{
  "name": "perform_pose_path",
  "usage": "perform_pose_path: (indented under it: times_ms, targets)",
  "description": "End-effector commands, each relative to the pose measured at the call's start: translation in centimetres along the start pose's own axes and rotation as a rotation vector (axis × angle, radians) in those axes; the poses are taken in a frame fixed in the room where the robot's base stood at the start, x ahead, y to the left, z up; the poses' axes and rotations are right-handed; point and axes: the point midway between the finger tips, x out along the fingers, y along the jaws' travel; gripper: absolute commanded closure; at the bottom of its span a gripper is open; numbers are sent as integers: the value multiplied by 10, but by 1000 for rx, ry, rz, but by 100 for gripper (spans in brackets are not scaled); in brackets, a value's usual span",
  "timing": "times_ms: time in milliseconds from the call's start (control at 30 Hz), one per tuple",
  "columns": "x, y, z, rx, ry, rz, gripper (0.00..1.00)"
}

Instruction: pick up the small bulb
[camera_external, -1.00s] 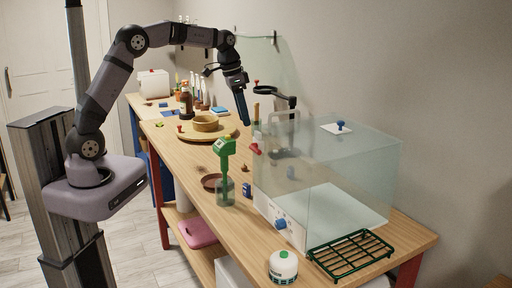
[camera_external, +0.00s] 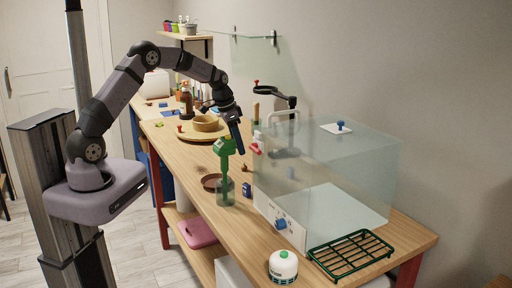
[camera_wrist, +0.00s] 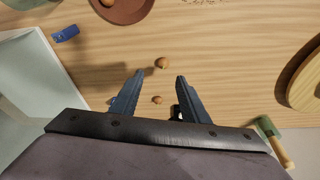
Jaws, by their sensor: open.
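In the wrist view a small brown bulb (camera_wrist: 157,99) lies on the wooden table, between my fingers in the picture. A slightly larger brown bulb (camera_wrist: 162,63) lies just beyond it, near the line of my fingertips. A third round brown thing (camera_wrist: 108,3) sits in the brown saucer (camera_wrist: 128,12) at the top edge. My gripper (camera_wrist: 160,76) is open and empty, its two blue fingers spread apart. In the external view my gripper (camera_external: 239,149) points down above the table, behind the green-topped bottle (camera_external: 226,166). A tiny brown bulb (camera_external: 244,168) shows below it; its size is hard to tell.
The clear-walled cabinet (camera_external: 350,165) stands close on the right of my gripper. A blue object (camera_wrist: 66,34) lies near it. A green tool with a wooden handle (camera_wrist: 272,138) lies at lower right.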

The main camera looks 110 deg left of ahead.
Motion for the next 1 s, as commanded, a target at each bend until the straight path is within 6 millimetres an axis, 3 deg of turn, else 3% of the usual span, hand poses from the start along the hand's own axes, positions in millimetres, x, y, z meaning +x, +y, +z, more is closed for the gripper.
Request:
perform_pose_path:
  times_ms: [733, 1000]
  targets:
    - [34, -2, 3, 0, -1, 0, 59]
    - [62, -7, 4, -1, -1, 1, 59]
